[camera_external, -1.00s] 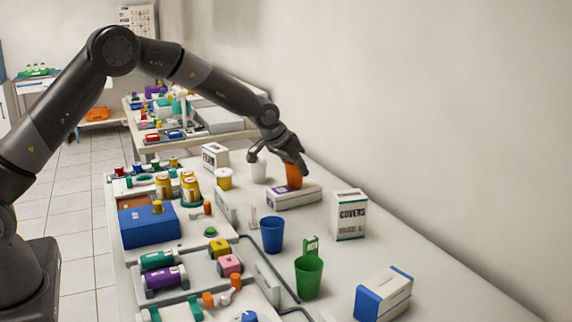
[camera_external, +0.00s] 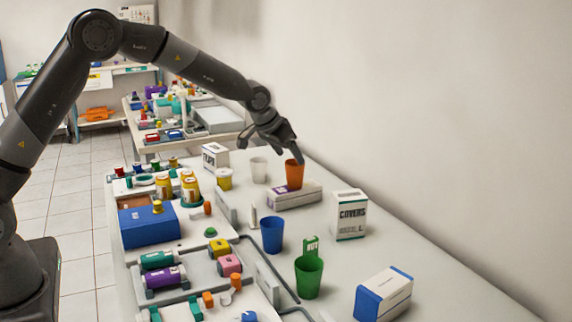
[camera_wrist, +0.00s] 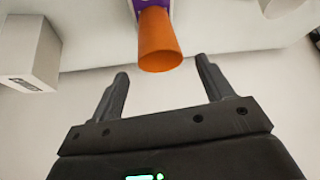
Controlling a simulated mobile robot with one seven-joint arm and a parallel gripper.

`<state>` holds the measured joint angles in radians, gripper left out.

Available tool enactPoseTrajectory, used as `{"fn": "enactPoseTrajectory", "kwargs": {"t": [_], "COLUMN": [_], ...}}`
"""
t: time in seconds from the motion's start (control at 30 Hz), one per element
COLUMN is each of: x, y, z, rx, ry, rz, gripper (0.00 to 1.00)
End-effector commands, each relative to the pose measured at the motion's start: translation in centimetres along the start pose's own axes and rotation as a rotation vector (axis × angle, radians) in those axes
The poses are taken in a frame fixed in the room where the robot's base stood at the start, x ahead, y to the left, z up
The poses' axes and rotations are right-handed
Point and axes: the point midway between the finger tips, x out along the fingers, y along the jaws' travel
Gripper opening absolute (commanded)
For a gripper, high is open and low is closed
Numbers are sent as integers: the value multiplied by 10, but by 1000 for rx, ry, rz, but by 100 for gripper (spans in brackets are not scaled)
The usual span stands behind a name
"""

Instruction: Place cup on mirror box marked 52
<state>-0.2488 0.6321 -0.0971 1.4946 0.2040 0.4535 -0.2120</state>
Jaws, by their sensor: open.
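An orange cup (camera_external: 294,174) stands upright on a low white and purple box (camera_external: 296,197) near the wall. Any number on this box is too small to read. In the wrist view the orange cup (camera_wrist: 158,42) is ahead of the fingers, with the purple and white box (camera_wrist: 150,5) behind it. My gripper (camera_external: 270,148) is open and empty, just above and beside the cup. In the wrist view my gripper's fingers (camera_wrist: 163,82) are spread, with the cup beyond their tips.
A white cup (camera_external: 258,170), a blue cup (camera_external: 272,236) and a green cup (camera_external: 309,277) stand on the table. A COVERS box (camera_external: 348,216) is to the right, and a blue and white box (camera_external: 383,295) is in front. Trays of bottles fill the left side.

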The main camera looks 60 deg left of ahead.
Motion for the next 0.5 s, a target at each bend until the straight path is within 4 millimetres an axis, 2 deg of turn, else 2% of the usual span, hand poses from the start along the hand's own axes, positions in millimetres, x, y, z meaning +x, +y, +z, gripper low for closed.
{"fn": "enactPoseTrajectory", "kwargs": {"t": [0.1,0.23,0.5], "x": [-25,-46,-66], "y": [0,0,0], "z": [-1,0,0], "rx": [-1,-2,-1], "ry": [3,2,-1], "rz": [0,0,0], "gripper": [73,73,73]}}
